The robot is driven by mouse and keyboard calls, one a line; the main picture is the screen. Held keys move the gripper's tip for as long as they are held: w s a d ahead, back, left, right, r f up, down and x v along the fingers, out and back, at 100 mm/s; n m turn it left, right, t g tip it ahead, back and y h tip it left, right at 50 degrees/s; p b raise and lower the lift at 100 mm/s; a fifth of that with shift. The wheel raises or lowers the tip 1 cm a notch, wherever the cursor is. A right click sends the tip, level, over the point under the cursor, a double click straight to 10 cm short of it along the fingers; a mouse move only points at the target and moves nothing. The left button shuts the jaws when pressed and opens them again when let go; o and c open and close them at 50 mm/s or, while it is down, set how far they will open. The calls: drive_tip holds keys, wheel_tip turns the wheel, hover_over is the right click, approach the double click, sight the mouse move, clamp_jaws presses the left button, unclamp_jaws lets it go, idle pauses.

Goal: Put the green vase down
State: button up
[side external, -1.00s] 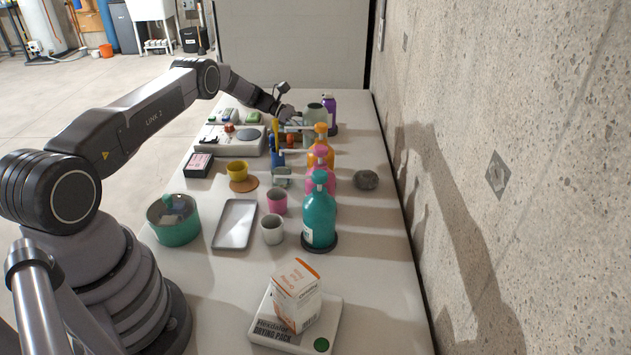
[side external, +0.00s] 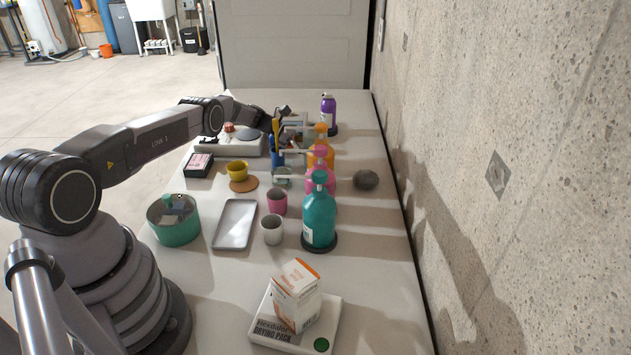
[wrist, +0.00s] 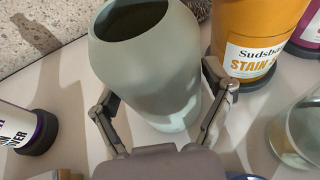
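The green vase (wrist: 155,65) is grey-green with a wide dark mouth and a narrower foot. It fills the upper middle of the wrist view. My gripper (wrist: 162,98) has one finger on each side of it, and both pads look pressed against its lower body. The foot appears at or just above the pale tabletop; I cannot tell whether it touches. In the side view my gripper (side external: 286,112) is low at the far part of the table, and the vase is hard to make out behind the bottles.
In the wrist view an orange stain bottle (wrist: 262,35) stands close right of the vase, with a clear glass (wrist: 298,132) nearer. A purple-labelled can (wrist: 25,130) stands at left. In the side view, pink (side external: 320,175) and teal (side external: 319,222) pump bottles line the right side.

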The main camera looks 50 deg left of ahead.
drive_tip(key=shift+o, duration=1.1)
drive_tip(key=shift+r, duration=0.15)
